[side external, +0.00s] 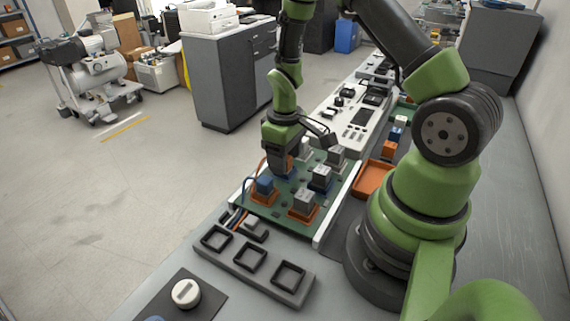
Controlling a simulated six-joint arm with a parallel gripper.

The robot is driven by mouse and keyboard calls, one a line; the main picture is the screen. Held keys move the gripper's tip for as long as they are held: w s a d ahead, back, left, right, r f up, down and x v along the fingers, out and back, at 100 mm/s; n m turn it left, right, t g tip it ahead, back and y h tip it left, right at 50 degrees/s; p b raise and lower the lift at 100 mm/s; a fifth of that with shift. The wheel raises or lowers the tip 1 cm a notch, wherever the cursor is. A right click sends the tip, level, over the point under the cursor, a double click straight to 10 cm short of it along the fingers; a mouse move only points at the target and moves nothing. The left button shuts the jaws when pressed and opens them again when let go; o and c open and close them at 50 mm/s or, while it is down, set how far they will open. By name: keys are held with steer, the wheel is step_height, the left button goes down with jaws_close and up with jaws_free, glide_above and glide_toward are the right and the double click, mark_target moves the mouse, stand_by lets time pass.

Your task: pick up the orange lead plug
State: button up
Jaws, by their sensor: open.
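My gripper (281,165) points down over the rear left part of a green board (325,205); it is open. A blue block just below and beside its fingers is partly hidden by them, and I cannot tell whether they touch it. Another blue block (265,185) with a blue lead stands in an orange base at the board's left. Thin orange leads (238,217) run along the board's front left edge, near a small grey block (256,227). Which plug the orange lead ends in is too small to tell.
Several grey blocks (305,200) stand on the board. A grey rack with three square openings (250,257) lies in front. An orange tray (372,179) is right of the board, with an orange block (389,148) behind it. A round white knob (186,292) is at the front.

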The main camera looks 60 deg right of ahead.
steer(key=c, duration=1)
